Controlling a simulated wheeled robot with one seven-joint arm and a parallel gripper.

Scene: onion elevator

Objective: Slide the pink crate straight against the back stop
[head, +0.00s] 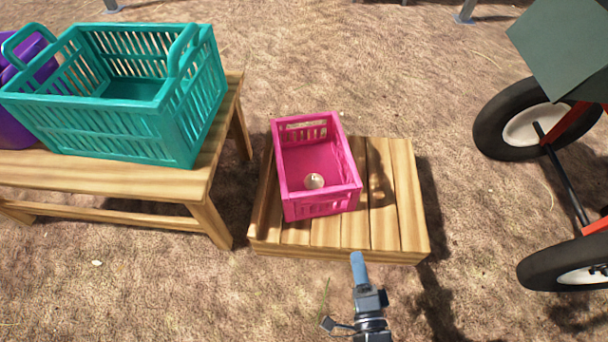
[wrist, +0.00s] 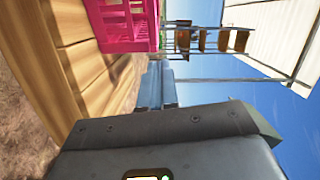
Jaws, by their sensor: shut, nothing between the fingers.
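The pink crate (head: 318,210) stands on a low slatted wooden platform (head: 395,200), left of its middle and slightly turned. One round pale onion (head: 314,181) lies inside it. My gripper (head: 357,258), with blue-grey fingers, is shut and empty at the platform's front edge, in front and to the right of the crate, apart from it. In the wrist view the crate (wrist: 122,25) shows at the top, beyond the shut fingers (wrist: 155,85). I cannot make out a back stop; the crate hides part of the platform's back edge.
A wooden bench (head: 130,175) at the left holds a teal crate (head: 120,125) and a purple one (head: 15,130). A wheeled machine with black tyres (head: 508,120) stands at the right. The platform's right side is bare. The wrist view shows an elevator with wooden flights (wrist: 222,42).

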